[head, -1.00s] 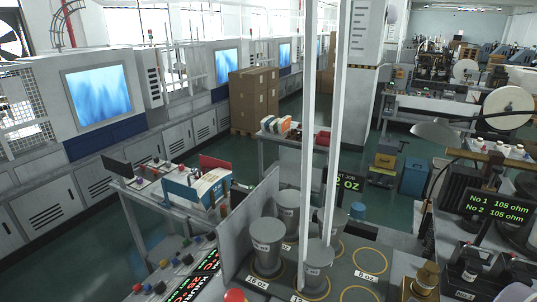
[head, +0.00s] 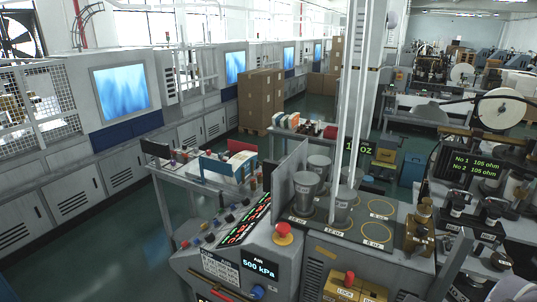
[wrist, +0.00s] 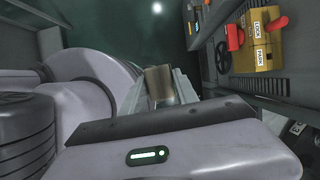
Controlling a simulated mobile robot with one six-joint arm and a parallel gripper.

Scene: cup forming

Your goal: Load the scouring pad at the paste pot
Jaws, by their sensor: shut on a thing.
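My gripper (wrist: 160,93) shows in the wrist view, its grey fingers closed on a small tan-brown block (wrist: 159,79). The block could be the scouring pad, but its texture is too small to tell, and the gripper body hides its lower end. The block is clear of other things in that view, with dark floor behind it. My gripper is not in the head view. I cannot pick out the paste pot for sure in either view.
A grey machine console with a red stop button (head: 283,231) and upturned grey cups (head: 306,187) stands in front. Its yellow lock box (head: 350,287) also shows in the wrist view (wrist: 263,40). A bench with a blue-and-white box (head: 230,166) is behind. Green floor at left is open.

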